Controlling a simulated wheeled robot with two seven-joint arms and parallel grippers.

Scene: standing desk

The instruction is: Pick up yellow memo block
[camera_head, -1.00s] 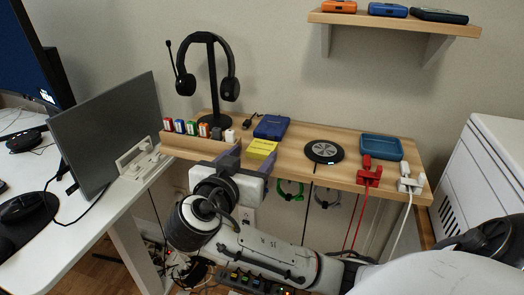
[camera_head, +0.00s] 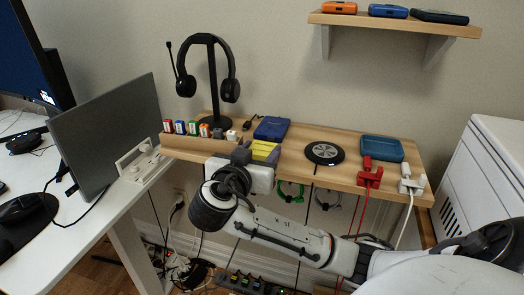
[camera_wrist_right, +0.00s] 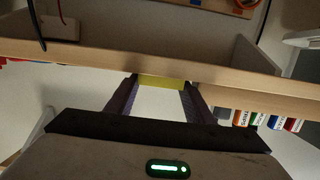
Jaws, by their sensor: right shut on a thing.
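The yellow memo block (camera_head: 265,146) lies near the front edge of the wooden wall shelf, in front of a dark blue box. My right gripper (camera_head: 257,155) is at that front edge, its fingers on either side of the block and shut on it. In the right wrist view the yellow block (camera_wrist_right: 162,81) shows as a thin strip between the two purple-grey fingertips (camera_wrist_right: 160,88). The fingers and the shelf edge hide part of it. I cannot tell whether it is clear of the shelf. My left gripper is not in view.
A wooden battery holder (camera_head: 190,147) is left of the gripper. A blue box (camera_head: 271,127) lies behind the block. A round black charger (camera_head: 324,152), blue tray (camera_head: 381,148) and red plug (camera_head: 369,174) are farther right. A headphone stand (camera_head: 213,80) rises behind.

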